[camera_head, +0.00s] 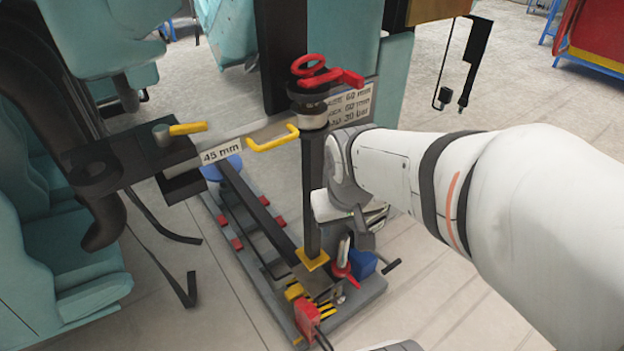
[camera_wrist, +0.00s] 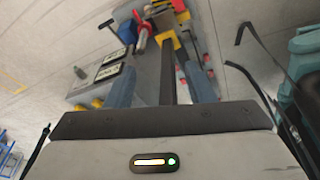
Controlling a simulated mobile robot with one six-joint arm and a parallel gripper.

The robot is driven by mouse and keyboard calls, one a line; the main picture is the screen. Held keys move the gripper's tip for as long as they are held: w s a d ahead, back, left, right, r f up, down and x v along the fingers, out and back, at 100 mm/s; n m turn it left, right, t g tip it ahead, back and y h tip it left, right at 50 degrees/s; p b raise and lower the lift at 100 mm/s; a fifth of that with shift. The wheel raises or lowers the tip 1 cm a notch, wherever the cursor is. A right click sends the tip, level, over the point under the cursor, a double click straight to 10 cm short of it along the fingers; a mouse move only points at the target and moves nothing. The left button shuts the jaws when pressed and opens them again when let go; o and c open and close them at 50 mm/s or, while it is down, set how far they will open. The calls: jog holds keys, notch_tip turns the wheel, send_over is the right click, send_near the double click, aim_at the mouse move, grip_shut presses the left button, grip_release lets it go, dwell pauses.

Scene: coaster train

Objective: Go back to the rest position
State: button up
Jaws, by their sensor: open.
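My white arm reaches in from the right in the head view, and its wrist is beside a black upright post (camera_head: 312,195). My gripper (camera_wrist: 162,80) is open in the wrist view, with one blue-grey finger on each side. The post (camera_wrist: 168,75) shows between the fingers in that picture, but I cannot tell whether it is really between them. No held object shows. In the head view the gripper's fingers are mostly hidden behind my wrist. A red handwheel (camera_head: 312,70) tops the post, and a yellow handle (camera_head: 272,138) sits left of it.
The post stands on a long grey base (camera_head: 245,255) holding several tools, including a red block (camera_head: 307,318) and a blue block (camera_head: 362,265). Teal seats (camera_head: 60,240) and a black bracket (camera_head: 120,165) crowd the left. Bare floor (camera_head: 440,290) shows below my arm.

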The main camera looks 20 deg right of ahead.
jog(key=s+a, duration=0.1)
jog(key=s+a+g, duration=0.1)
jog(key=shift+s+r+y, duration=0.3)
jog(key=shift+s+r, duration=0.05)
jog(key=shift+r, duration=0.1)
